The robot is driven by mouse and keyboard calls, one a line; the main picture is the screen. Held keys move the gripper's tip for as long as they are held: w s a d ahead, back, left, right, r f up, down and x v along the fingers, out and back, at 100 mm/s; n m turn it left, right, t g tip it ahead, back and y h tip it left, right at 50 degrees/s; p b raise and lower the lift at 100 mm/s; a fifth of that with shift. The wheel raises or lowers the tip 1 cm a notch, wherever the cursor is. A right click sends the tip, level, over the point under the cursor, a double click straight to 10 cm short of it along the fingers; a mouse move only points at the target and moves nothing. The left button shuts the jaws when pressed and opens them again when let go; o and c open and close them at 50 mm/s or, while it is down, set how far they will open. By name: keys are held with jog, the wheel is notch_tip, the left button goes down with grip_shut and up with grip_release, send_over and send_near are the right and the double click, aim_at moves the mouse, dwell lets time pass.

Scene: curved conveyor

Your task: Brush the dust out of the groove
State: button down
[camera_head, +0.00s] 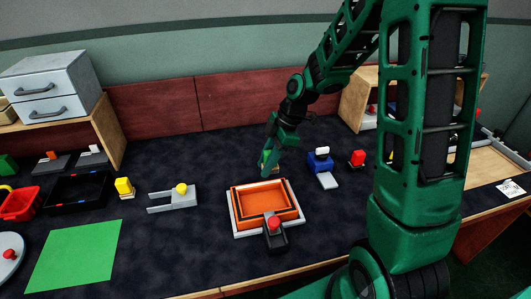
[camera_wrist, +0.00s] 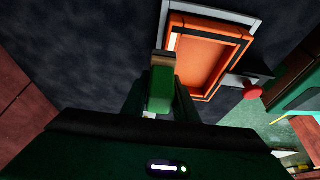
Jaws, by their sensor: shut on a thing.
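My gripper (camera_head: 269,162) is shut on a brush-like piece at the back edge of the orange tray. In the wrist view, this brush (camera_wrist: 162,88) has a green body and a brown end, and sits between the fingers. The brown end is beside the tray's near left corner there; I cannot tell whether it touches. The orange tray (camera_head: 261,187) sits in a pale grey frame with a dark line around it. It also shows in the wrist view (camera_wrist: 208,67). I cannot make out which gap is the groove, and no dust is clearly visible.
A red knob (camera_head: 274,224) on a dark block stands at the tray's front. A blue block (camera_head: 320,161) with a grey plate is to the right, with a red button (camera_head: 357,157) beyond. A grey fork-shaped fixture (camera_head: 176,198) is to the left. Dark tabletop between them is clear.

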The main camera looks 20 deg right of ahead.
aim_at(266, 152)
jog(key=shift+r, duration=2.1)
jog(key=shift+f, duration=0.1)
